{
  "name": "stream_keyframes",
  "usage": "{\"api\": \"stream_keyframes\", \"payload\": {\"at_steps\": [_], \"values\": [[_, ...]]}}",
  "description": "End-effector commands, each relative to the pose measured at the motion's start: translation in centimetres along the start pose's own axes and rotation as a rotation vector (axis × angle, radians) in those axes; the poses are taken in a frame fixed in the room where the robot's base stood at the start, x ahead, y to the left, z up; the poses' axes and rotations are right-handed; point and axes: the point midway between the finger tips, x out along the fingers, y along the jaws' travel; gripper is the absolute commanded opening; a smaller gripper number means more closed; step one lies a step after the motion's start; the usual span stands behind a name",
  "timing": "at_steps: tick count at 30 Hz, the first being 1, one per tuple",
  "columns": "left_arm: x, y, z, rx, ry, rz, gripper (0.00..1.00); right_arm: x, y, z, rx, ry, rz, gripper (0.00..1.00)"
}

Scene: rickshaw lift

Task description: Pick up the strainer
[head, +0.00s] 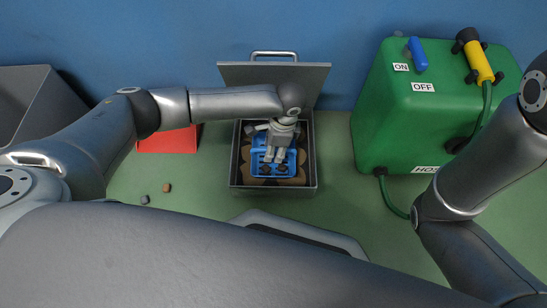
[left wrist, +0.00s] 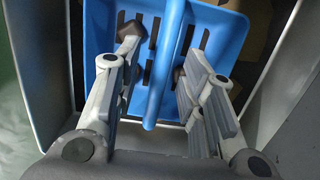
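The blue strainer (head: 262,171) lies inside an open grey metal box in the middle of the head view. In the left wrist view the strainer (left wrist: 225,32) shows dark slots and a raised blue handle bar along its middle. My left gripper (head: 273,156) reaches down into the box over the strainer. In the left wrist view my left gripper (left wrist: 157,58) is open, with one finger on each side of the handle and visible gaps to it. The fingers partly hide the strainer. My right gripper is out of view; only the right arm shows.
The metal box (head: 234,183) has its lid (head: 235,74) raised at the back. Brown shapes lie under the strainer. A red tray (head: 165,142) is to the left, near two small stones (head: 167,188). A green tank (head: 385,125) with a hose stands right.

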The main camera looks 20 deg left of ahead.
Motion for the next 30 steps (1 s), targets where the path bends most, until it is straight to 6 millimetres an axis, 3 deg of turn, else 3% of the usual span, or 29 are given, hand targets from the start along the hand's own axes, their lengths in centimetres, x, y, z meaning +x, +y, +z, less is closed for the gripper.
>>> {"api": "stream_keyframes", "payload": {"at_steps": [4, 13, 30], "values": [[-0.12, -0.01, 0.01, 0.0, 0.0, 0.0, 0.36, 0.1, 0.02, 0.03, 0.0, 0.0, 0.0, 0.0], [-0.11, -0.01, 0.01, 0.0, 0.0, 0.0, 0.0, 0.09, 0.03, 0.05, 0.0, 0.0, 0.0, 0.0], [-0.63, -0.02, 0.05, 0.0, 0.001, -0.001, 0.0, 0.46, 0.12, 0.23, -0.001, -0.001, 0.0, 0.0]]}}
